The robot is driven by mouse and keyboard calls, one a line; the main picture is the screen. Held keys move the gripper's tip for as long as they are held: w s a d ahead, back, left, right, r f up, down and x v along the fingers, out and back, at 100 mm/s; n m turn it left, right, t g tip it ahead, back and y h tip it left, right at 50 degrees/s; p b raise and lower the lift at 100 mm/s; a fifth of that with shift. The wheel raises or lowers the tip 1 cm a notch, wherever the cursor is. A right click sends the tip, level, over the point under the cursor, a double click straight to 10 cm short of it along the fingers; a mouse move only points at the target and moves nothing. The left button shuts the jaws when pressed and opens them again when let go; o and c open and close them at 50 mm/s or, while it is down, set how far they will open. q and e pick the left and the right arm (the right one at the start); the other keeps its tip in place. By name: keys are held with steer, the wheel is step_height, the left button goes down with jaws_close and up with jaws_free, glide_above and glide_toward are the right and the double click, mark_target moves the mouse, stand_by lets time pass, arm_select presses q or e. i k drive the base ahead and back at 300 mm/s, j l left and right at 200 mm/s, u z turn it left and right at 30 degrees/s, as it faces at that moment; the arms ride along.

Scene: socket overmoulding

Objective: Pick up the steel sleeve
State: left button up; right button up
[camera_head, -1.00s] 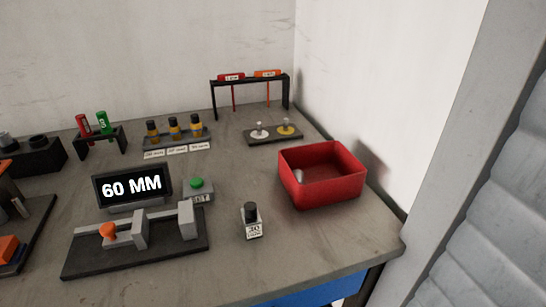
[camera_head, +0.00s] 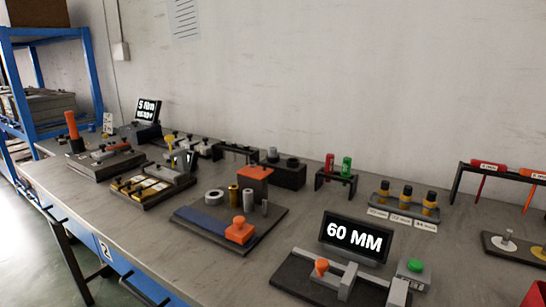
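A small upright silvery-grey cylinder (camera_head: 248,200), which looks like the steel sleeve, stands on a dark fixture plate (camera_head: 262,234) in the middle of the bench. A brass-coloured cylinder (camera_head: 233,195) stands just left of it, and a grey ring (camera_head: 214,198) lies further left. A thin grey pin (camera_head: 265,208) stands to its right. An orange block (camera_head: 255,176) is behind it, and an orange clamp with a knob (camera_head: 239,231) is in front. Neither of my grippers is in view.
A display reading 60 MM (camera_head: 356,237) stands to the right, behind a gauge with an orange knob (camera_head: 321,266) and beside a green button (camera_head: 415,265). Other fixtures (camera_head: 150,188) fill the bench's left. Bare bench top shows along the front edge (camera_head: 200,262).

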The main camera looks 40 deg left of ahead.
mark_target(272, 151)
steer(key=u, duration=1.45)
steer(key=j, duration=0.9)
